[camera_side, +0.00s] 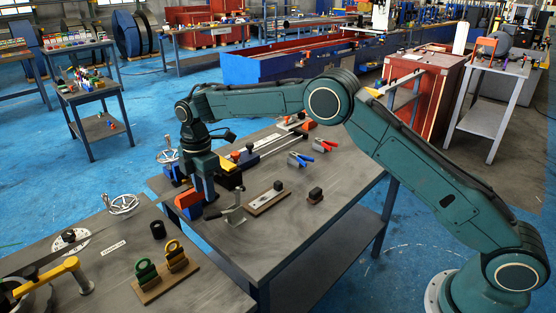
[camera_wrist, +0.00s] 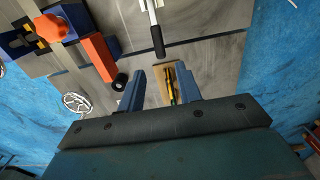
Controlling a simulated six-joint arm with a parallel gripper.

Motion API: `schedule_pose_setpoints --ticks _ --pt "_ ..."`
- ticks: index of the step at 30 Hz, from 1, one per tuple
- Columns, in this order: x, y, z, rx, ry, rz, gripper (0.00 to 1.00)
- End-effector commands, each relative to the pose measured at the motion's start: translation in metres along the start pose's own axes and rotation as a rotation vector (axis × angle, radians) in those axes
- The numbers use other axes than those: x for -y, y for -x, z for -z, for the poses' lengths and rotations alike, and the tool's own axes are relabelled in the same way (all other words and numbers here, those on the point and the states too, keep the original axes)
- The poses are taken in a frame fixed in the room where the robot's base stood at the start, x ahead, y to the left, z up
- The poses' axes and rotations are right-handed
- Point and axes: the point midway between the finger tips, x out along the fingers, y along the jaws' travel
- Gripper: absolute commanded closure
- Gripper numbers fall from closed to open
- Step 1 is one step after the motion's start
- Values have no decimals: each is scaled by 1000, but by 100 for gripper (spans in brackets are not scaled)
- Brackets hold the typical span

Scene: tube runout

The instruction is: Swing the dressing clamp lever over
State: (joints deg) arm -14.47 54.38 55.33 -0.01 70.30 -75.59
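A metal lever with a dark grip (camera_wrist: 157,40) shows at the top middle of the wrist view, apart from and beyond my fingertips. It appears to be the clamp lever (camera_side: 232,210) at the near left edge of the middle bench in the side view. My gripper (camera_wrist: 158,82) has its two blue fingers spread with a gap between them and holds nothing. In the side view my gripper (camera_side: 205,192) points down just left of the lever, beside an orange block (camera_side: 188,199). Its fingertips are hard to make out there.
An orange star knob (camera_wrist: 50,28) and an orange bar (camera_wrist: 98,57) lie left of the lever. A wooden board (camera_side: 268,198) with a dark-knobbed part is to its right. The front-left bench carries a handwheel (camera_side: 121,204) and a board with green and yellow clamps (camera_side: 165,280).

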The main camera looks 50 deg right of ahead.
Motion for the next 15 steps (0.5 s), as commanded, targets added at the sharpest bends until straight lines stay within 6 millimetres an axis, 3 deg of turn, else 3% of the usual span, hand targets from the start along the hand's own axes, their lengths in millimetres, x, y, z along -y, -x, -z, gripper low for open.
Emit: schedule_pose_setpoints --ticks 15 --pt "0 -41 0 0 -1 2 65"
